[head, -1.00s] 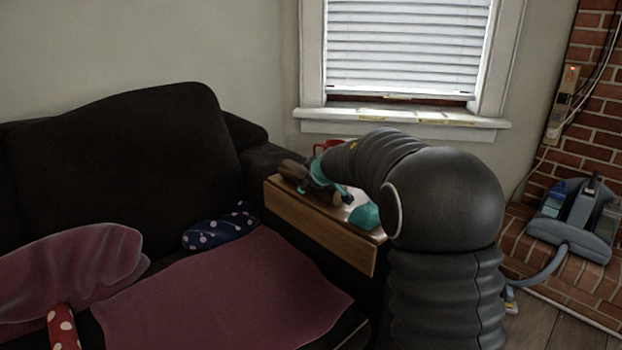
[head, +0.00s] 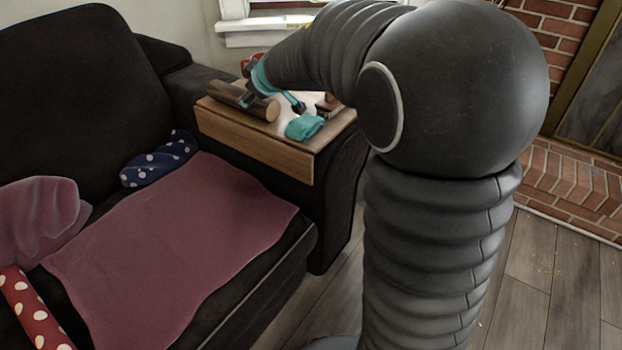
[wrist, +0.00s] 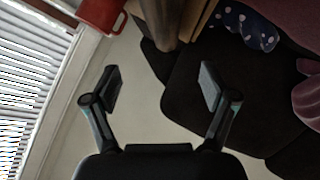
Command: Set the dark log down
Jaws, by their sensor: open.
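The dark log (head: 236,95) lies on its side on the wooden armrest tray (head: 255,151) of the sofa, its pale cut end facing the camera. It also shows in the wrist view (wrist: 160,20) at the top edge, partly cut off, beyond the fingertips. My gripper (head: 272,99) is at the log in the head view, with one teal-and-dark finger on each side of it. In the wrist view my gripper (wrist: 160,87) has its fingers wide apart with nothing between them. Whether a finger touches the log cannot be told.
A teal cloth-like item (head: 304,127) lies on the tray's front right, with a small dark-edged item behind. A red mug (wrist: 100,14) stands near the window. A dotted blue cushion (head: 160,160) and mauve blanket (head: 170,240) are on the sofa.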

